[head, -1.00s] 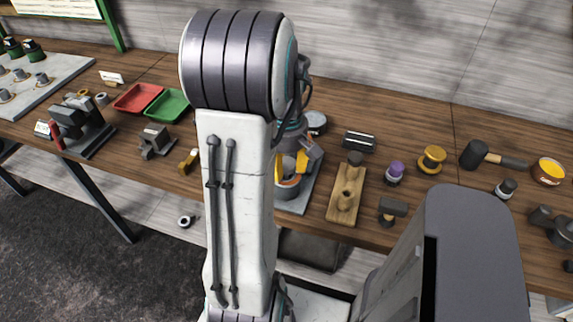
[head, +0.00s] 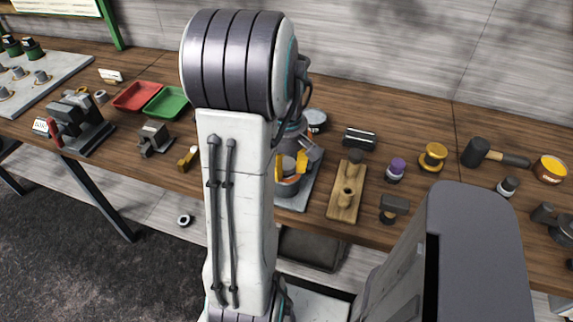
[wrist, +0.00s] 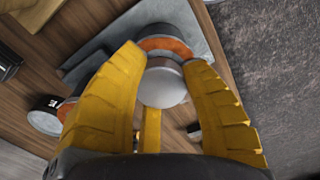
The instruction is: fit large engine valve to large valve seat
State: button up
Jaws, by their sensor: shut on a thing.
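My gripper (wrist: 172,80) has its yellow fingers closed about a round grey disc, which looks like the head of the large engine valve (wrist: 162,87). In the head view my gripper (head: 291,166) and the valve (head: 287,163) show just right of my arm. A grey cylindrical seat with an orange ring (wrist: 168,45) lies just beyond the valve in the wrist view. In the head view a grey cylinder, probably the large valve seat (head: 289,187), stands below the fingers. The valve's stem is hidden. I cannot tell whether valve and seat touch.
A grey plate (head: 308,190) lies under the seat. A wooden block with a hole (head: 344,204) stands close on its right. A second round part with an orange ring (wrist: 46,117) is left in the wrist view. Red (head: 137,96) and green (head: 167,104) trays sit left.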

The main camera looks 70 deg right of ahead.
jog(key=o, duration=1.3)
jog(key=shift+c, duration=0.2)
jog(key=shift+r+p, duration=1.25)
jog(key=shift+r, duration=0.3)
notch_tip(320, 180, up, 12)
jog(key=shift+a, duration=0.15)
